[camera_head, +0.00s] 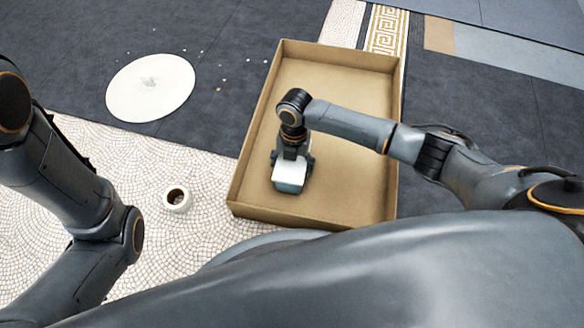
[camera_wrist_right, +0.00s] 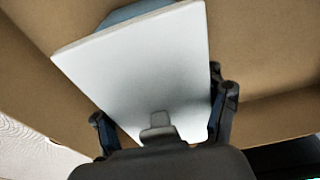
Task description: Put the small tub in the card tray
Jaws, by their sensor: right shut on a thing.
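The card tray (camera_head: 345,52) is a shallow brown open box in the middle of the head view. The small tub (camera_head: 289,187) has a flat white lid and a blue-grey body, and is inside the tray's walls in the picture, toward the near left part. My right gripper (camera_head: 292,165) is shut on the tub. In the right wrist view the white lid (camera_wrist_right: 150,65) fills the middle, with a finger at each side and brown card around it. I cannot tell whether the tub touches the tray floor. My left arm shows at the left, but its gripper is out of view.
A small white pot (camera_head: 177,199) stands on the pale mosaic left of the tray. A white round disc (camera_head: 150,88) with small chips lies farther back on the dark floor. Bare tray floor (camera_head: 345,95) lies behind and right of the tub.

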